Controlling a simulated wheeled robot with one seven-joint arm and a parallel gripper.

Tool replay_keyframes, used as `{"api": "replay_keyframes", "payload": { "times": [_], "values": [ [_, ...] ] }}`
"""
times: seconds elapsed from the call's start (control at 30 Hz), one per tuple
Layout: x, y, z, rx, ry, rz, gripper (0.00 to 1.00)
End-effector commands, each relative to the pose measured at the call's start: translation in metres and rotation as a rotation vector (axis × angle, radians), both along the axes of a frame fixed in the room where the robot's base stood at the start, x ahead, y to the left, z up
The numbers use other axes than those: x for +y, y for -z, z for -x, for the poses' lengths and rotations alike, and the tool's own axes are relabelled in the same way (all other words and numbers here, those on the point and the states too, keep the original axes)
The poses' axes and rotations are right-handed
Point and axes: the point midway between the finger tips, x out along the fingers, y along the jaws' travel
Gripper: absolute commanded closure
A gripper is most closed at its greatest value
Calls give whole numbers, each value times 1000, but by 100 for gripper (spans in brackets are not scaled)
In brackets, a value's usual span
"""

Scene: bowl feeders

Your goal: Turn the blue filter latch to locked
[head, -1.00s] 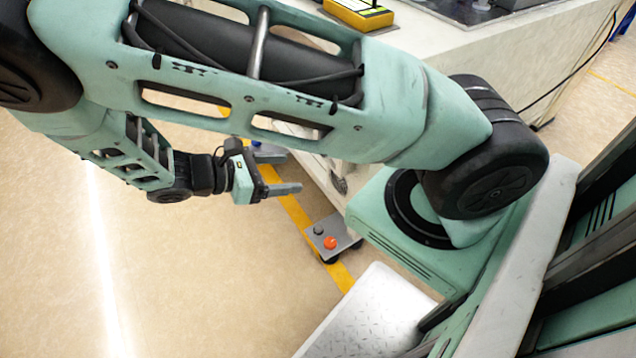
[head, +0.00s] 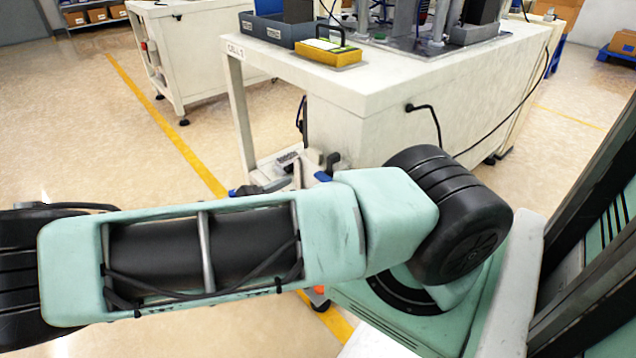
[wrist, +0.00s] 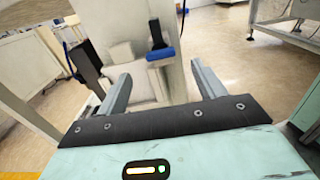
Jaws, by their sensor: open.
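A blue latch handle (wrist: 162,54) on a black stem shows in the wrist view, in front of a pale panel. It lies crosswise in that picture, beyond and between my fingertips. My gripper (wrist: 160,72) is open and empty, with one finger to each side of the latch and apart from it, as far as I can see. In the head view a small blue handle (head: 322,176) beside a black part shows low at the white bench's near side. My arm hides much of that area, and I cannot make out my gripper clearly there.
A black part with a thin blue strip (wrist: 68,60) stands left of the latch in the wrist view. Open floor (head: 90,140) lies to the left.

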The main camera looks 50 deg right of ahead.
Motion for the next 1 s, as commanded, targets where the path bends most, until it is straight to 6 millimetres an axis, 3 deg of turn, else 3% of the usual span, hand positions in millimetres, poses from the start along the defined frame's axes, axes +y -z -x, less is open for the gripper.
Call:
{"api": "replay_keyframes", "payload": {
  "times": [0.2, 0.4, 0.83, 1.0],
  "values": [
    [-43, 2, 11, 1, 4, 4, 31],
    [-68, 1, 17, 0, 2, 2, 31],
    [-76, 0, 18, 0, 0, -1, 31],
    [-75, 0, 18, 0, 0, -1, 76]
  ]
}}
